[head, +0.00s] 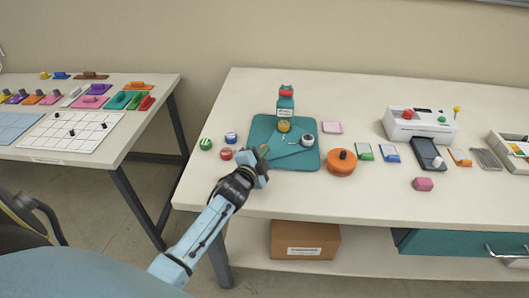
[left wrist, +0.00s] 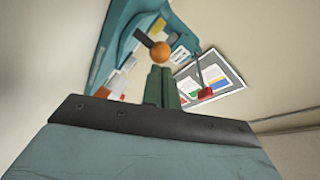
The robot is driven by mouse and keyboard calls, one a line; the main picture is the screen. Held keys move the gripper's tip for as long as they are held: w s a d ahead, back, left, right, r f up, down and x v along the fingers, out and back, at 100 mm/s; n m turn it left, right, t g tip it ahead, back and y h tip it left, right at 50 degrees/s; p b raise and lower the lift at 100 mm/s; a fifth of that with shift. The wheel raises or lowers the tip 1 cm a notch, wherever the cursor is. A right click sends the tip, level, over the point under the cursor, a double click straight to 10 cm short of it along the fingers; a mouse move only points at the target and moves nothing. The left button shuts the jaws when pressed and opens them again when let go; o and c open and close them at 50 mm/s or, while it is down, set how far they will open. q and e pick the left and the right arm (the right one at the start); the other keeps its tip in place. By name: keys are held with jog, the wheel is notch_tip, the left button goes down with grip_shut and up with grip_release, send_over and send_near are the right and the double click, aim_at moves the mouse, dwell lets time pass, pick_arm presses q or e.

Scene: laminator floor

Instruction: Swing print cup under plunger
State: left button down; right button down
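A teal press (head: 285,103) with a red top stands on a teal base plate (head: 262,128) on the table. A yellow round part (head: 284,126) sits at its front. A small dark-and-white round cup (head: 307,140) is on the plate to the right, with a thin rod running left from it. My left gripper (head: 264,152) is low over the plate's front left edge, left of the cup. In the left wrist view its two green fingers (left wrist: 161,86) look closed together, with nothing visible between them. An orange ball (left wrist: 160,52) shows just beyond the fingertips; contact is unclear. My right gripper is not in view.
Small round pieces (head: 226,154) lie left of the plate. A white laminator-like machine (head: 420,125) stands further right. The table's front edge is clear.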

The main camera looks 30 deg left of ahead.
pick_arm(q)
jog(key=s+d+r+p, duration=0.2)
jog(key=d, duration=0.1)
jog(key=s+r, duration=0.1)
jog(key=s, duration=0.8)
jog(key=shift+a, duration=0.3)
